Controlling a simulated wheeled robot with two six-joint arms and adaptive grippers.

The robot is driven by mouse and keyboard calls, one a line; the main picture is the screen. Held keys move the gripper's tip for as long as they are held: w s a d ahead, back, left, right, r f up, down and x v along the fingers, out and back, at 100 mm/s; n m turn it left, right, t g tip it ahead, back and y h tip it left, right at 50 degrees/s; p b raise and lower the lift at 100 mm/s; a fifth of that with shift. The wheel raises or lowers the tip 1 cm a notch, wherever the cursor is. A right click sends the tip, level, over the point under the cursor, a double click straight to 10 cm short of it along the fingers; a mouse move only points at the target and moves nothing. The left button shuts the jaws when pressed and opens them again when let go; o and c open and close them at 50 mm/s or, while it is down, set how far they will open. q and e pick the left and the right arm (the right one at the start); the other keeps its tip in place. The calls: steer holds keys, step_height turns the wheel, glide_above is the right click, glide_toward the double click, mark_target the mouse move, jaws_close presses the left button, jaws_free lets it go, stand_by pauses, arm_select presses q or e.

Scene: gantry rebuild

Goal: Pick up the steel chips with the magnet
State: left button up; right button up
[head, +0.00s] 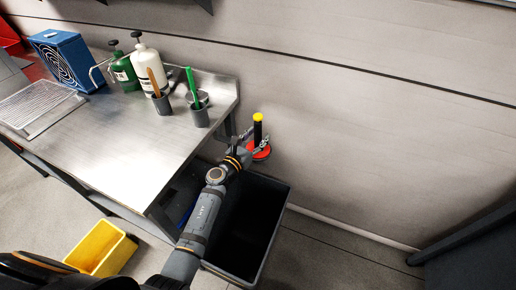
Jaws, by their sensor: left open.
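The magnet (258,131) has a black handle with a yellow top and a red round base. It is upright beside the wall, past the right end of the steel bench and above the far edge of a dark bin. My left gripper (256,147) is open at the magnet, its fingers around or beside the lower handle. I cannot tell whether they touch it. The gripper partly hides the red base. I cannot make out any steel chips for certain. My right gripper is out of view.
The black bin (262,222) stands open below my left arm. The steel bench (110,150) carries a blue fan box (62,62), a green bottle (124,72), a white bottle (150,68) and grey cups (200,117). A yellow bin (98,250) is on the floor.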

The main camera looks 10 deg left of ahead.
arm_select(q)
steer(key=shift+w+d, duration=0.15)
steer(key=shift+w, duration=0.2)
steer(key=shift+s, duration=0.1)
steer(key=shift+c, duration=0.8)
jaws_close()
